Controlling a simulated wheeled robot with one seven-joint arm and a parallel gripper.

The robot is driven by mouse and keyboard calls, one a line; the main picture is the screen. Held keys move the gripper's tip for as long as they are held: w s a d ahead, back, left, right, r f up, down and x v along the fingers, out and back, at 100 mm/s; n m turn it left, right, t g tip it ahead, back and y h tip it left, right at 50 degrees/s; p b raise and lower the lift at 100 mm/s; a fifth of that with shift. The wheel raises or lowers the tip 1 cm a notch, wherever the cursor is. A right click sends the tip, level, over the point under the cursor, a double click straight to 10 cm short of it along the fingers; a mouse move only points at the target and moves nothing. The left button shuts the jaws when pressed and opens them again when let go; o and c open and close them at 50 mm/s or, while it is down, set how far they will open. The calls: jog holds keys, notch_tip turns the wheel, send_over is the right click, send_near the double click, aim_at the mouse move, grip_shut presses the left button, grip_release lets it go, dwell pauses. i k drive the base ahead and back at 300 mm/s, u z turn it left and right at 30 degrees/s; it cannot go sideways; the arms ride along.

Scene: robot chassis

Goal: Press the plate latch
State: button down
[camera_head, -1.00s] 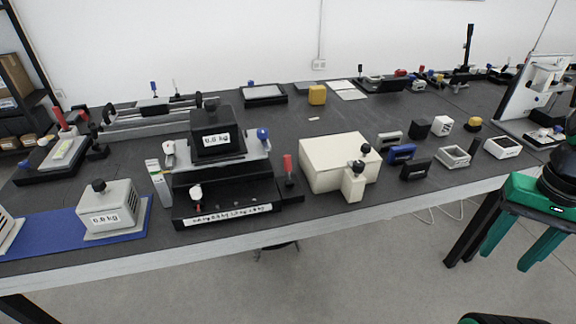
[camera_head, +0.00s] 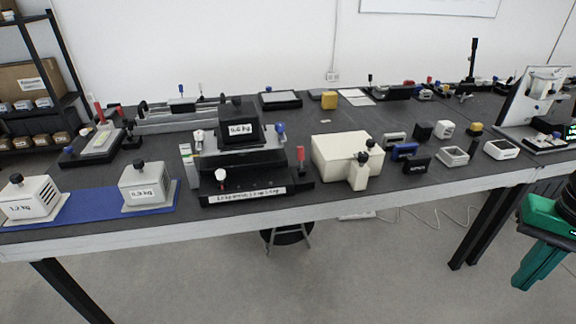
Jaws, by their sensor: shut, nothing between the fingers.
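A black device (camera_head: 243,184) stands at the table's front edge, left of centre. Its grey plate carries a black weight (camera_head: 240,130). A white knob (camera_head: 198,137), a blue knob (camera_head: 280,128), a red-topped lever (camera_head: 300,154) and a lower white knob (camera_head: 220,175) stand on or around it. I cannot tell which part is the plate latch. My green gripper (camera_head: 535,268) hangs at the right edge, in front of the table and far from the device. Its fingers look together and empty; part of it is outside the view.
A cream box (camera_head: 340,155) stands right of the device, with several small blocks beyond it. A stool (camera_head: 284,234) is under the table. The floor in front is clear.

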aim_at(300, 149)
jog(key=u, duration=0.5)
jog(key=i, duration=0.85)
jog(key=z, duration=0.05)
